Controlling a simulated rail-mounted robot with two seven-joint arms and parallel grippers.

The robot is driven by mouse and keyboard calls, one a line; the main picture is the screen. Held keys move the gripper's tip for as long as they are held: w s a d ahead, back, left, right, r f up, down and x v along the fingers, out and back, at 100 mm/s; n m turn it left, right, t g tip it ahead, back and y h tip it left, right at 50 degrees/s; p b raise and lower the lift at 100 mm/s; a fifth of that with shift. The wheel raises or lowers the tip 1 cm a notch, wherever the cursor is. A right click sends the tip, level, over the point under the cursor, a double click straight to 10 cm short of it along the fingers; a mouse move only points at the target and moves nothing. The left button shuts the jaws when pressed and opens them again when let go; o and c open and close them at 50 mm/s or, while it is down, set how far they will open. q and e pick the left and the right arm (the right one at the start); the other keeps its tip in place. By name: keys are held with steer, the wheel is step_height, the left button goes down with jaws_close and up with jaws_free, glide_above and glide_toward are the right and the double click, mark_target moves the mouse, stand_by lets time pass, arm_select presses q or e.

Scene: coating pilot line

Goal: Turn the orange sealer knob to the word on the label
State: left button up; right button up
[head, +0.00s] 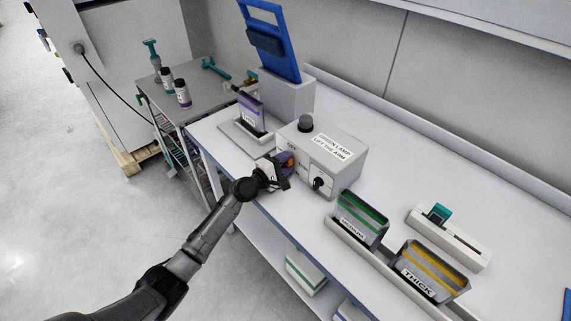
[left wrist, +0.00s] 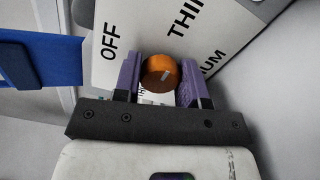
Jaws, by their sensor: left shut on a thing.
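The sealer control box (head: 345,165) is pale grey, with a black knob on top and another on its front. My left gripper (head: 284,166) is at the box's front face, shut on the orange knob (head: 286,158). In the left wrist view the orange knob (left wrist: 160,73) sits between the purple fingers of my left gripper (left wrist: 160,82). My right gripper is out of view.
A sign on the box reads "GREEN LAMP: LIFT THE ARM". The blue sealer arm (head: 268,42) stands raised behind. Bins labelled "MEDIUM" (head: 361,218) and "THICK" (head: 430,270) stand at right, with a white slotted holder (head: 460,244) beyond. A cart (head: 204,94) stands at left.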

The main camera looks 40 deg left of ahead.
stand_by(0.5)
arm_select(q)
steer(key=o, duration=0.9)
steer(key=shift+s, duration=0.25)
steer(key=s, duration=0.4)
steer(key=s+a, duration=0.1)
steer(key=s, duration=0.3)
steer(key=s+a+p, duration=0.1)
steer(key=s, duration=0.4)
steer(key=shift+s+a, duration=0.1)
steer(key=shift+r, duration=0.1)
